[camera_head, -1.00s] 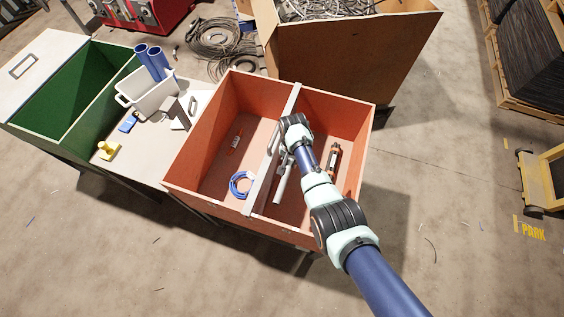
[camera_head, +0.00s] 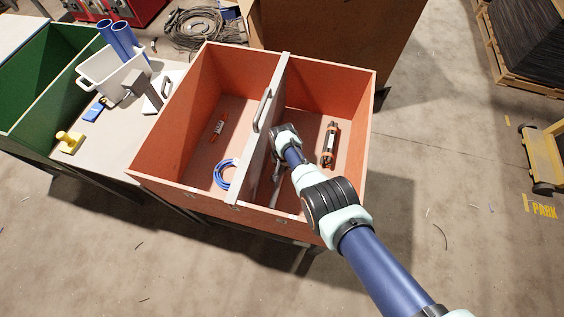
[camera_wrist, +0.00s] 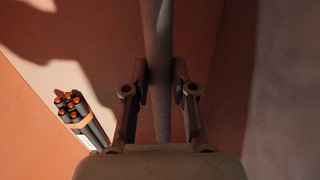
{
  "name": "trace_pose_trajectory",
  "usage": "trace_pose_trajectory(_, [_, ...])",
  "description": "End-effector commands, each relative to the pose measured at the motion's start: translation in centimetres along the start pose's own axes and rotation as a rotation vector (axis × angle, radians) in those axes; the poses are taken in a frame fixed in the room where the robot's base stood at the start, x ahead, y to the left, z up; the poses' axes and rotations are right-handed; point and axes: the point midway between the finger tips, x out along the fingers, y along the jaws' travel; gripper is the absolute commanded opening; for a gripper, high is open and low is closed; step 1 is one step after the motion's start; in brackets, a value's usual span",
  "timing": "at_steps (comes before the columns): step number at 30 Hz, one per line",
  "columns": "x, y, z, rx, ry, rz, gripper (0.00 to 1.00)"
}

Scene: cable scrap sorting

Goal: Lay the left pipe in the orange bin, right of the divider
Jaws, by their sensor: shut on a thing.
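My gripper (camera_wrist: 160,80) is shut on a grey pipe (camera_wrist: 157,35), which runs lengthwise between the two fingers in the wrist view. In the head view my arm reaches down into the orange bin (camera_head: 345,85), right of the grey divider (camera_head: 262,125). The held pipe (camera_head: 276,192) is mostly hidden there by the wrist and divider; it is low in the right compartment. I cannot tell whether it touches the floor.
A black bundle with orange ends (camera_head: 329,143) lies in the right compartment; it also shows in the wrist view (camera_wrist: 88,122). The left compartment holds a blue cable coil (camera_head: 226,173) and a small orange item (camera_head: 218,128). Two blue tubes (camera_head: 122,38) stand in a white caddy (camera_head: 108,78).

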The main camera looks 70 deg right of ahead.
Motion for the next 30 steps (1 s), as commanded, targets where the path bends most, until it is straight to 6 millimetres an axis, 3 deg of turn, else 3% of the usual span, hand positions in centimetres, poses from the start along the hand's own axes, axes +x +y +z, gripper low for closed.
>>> trace_pose_trajectory(1, [0.8,0.0,-0.1,0.000,0.001,-0.001,0.00])
trace_pose_trajectory(7, [1.0,0.0,0.0,0.000,0.000,0.000,0.00])
trace_pose_trajectory(14, [5.1,0.0,-0.1,0.000,0.001,0.000,0.00])
trace_pose_trajectory(26, [5.3,0.0,0.0,0.000,0.000,0.000,0.00])
trace_pose_trajectory(27, [5.2,0.0,0.0,0.000,0.000,0.000,0.30])
trace_pose_trajectory(30, [5.2,0.0,0.0,0.000,0.000,0.000,0.47])
